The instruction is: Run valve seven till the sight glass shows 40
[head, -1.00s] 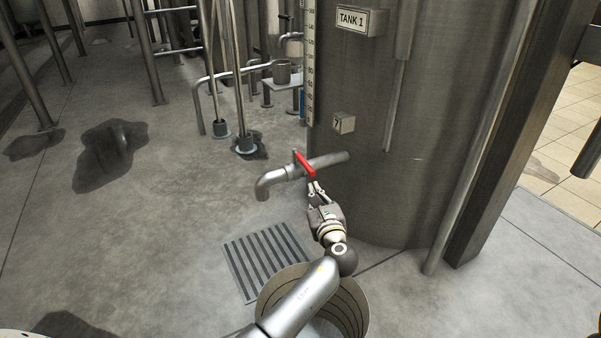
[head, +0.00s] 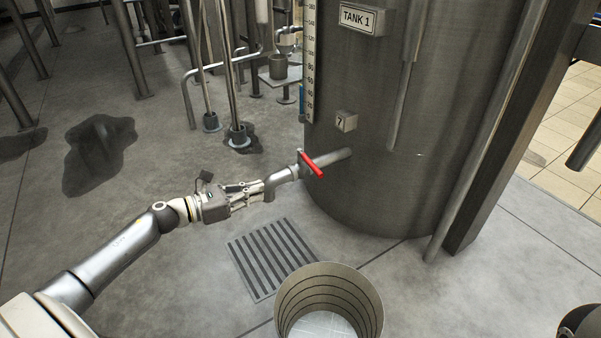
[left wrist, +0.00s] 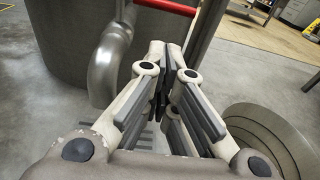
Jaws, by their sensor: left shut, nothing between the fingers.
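Valve seven's red handle (head: 314,166) sits at an angle across the metal pipe, below the plate marked 7 (head: 346,121) on tank 1 (head: 400,170). The pipe's bent spout (head: 278,181) points down; I see no stream from it. The sight glass scale (head: 310,65) runs up the tank's left side; its level is too small to read. My left gripper (head: 268,187) is shut and empty, close to the spout and left of the handle. The left wrist view shows the spout (left wrist: 105,65) and the red handle (left wrist: 165,5) beyond the fingers.
An open bucket (head: 373,290) stands on the floor at front, right of the floor grate (head: 247,270). A steel post (head: 508,150) rises right of the tank. Pipe legs (head: 238,100) and wet patches (head: 100,155) lie back left. Floor between is clear.

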